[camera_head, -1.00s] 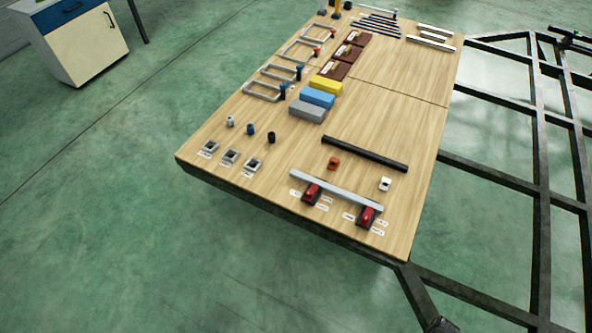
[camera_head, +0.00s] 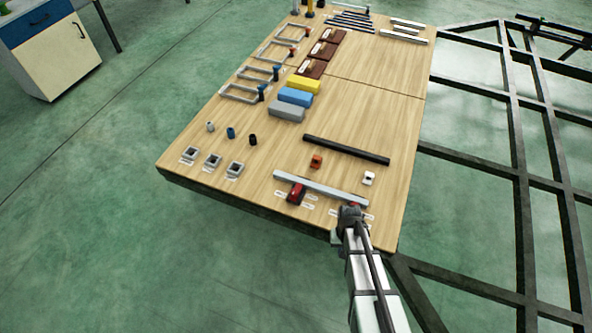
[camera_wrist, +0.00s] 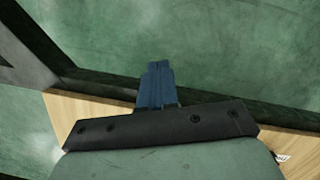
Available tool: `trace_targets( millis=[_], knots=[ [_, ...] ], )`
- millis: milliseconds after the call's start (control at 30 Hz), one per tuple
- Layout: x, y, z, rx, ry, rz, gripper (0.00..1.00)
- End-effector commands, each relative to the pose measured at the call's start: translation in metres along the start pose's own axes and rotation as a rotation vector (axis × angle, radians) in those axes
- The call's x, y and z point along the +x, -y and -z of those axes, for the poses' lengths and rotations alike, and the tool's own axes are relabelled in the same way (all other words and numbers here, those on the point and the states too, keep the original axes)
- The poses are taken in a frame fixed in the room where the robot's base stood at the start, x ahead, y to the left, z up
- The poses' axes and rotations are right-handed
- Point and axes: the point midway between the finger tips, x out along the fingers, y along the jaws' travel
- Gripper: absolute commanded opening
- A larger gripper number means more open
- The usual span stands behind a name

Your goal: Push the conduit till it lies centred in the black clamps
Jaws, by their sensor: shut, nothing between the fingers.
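A long light grey bar (camera_head: 318,188), which looks like the conduit, lies near the table's front edge across two clamps. The left clamp (camera_head: 296,193) looks red with dark parts. The right one is mostly hidden by my arm; only a bit of red shows. No clamp there looks plainly black. My gripper (camera_head: 349,212) is over the right clamp, near the grey bar's right end; contact cannot be told. In the wrist view its blue fingers (camera_wrist: 157,72) are together and empty, over the table edge.
A small orange piece (camera_head: 316,161) and a white piece (camera_head: 368,178) stand between the two bars. Grey square sockets (camera_head: 212,161) and small cylinders are at the left. Coloured blocks (camera_head: 295,97) lie farther back. The dark chassis frame (camera_head: 470,165) runs along the table's right.

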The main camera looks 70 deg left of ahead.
Motion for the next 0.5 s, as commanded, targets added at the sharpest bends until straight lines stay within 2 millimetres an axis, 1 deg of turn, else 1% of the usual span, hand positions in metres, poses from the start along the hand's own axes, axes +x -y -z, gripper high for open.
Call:
trace_targets(
  millis=[33, 67, 100, 167, 200, 267, 300, 467, 500],
  knots=[
    [-0.006, 0.022, 0.026, -0.036, -0.018, -0.006, 0.0],
    [-0.011, 0.033, 0.037, -0.054, -0.027, -0.009, 0.0],
    [-0.017, 0.049, 0.051, -0.081, -0.039, -0.012, 0.0],
    [-0.027, 0.075, 0.073, -0.122, -0.058, -0.017, 0.0],
    [-0.034, 0.093, 0.088, -0.151, -0.071, -0.02, 0.0],
    [-0.045, 0.121, 0.109, -0.195, -0.09, -0.024, 0.0],
    [-0.052, 0.14, 0.123, -0.224, -0.102, -0.026, 0.0],
    [-0.084, 0.212, 0.175, -0.344, -0.148, -0.033, 0.0],
    [-0.092, 0.231, 0.189, -0.376, -0.159, -0.035, 0.0]
  ],
)
